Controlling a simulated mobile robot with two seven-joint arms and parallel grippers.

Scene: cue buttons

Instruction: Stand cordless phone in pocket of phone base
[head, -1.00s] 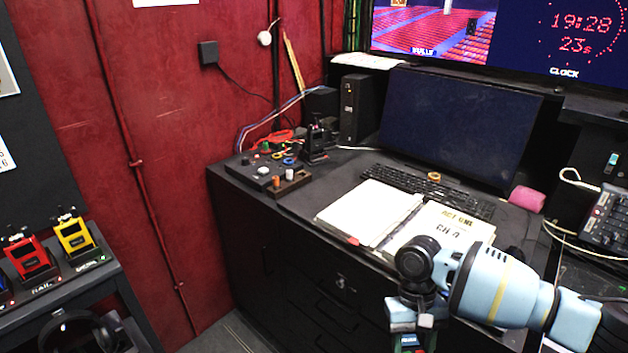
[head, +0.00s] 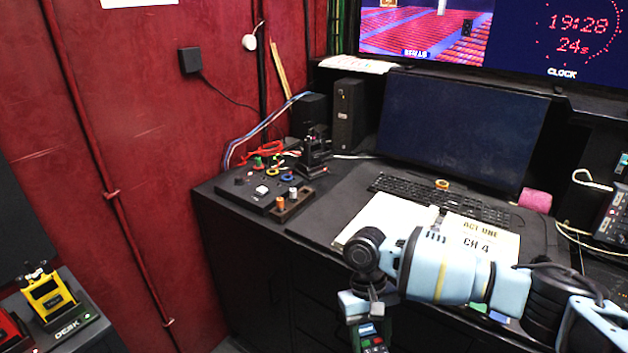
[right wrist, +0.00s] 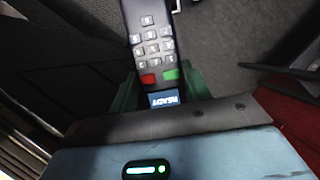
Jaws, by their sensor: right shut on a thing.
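The cordless phone (right wrist: 155,45) is dark, with pale keys, a red and a green key and a small lit screen. In the right wrist view my right gripper (right wrist: 160,88) is shut on it near the screen end. In the head view the phone (head: 374,343) hangs below my right gripper (head: 363,316), in front of the desk, cut off by the bottom edge. A black upright stand (head: 314,155) is on the desk's back left, apart from the phone; I cannot tell whether it is the phone base or see its pocket. My left gripper is out of view.
A button panel (head: 262,192) and a small wooden tray (head: 292,205) with pegs sit left of the open binder (head: 385,215). Keyboard (head: 395,188) and monitor (head: 462,130) stand behind.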

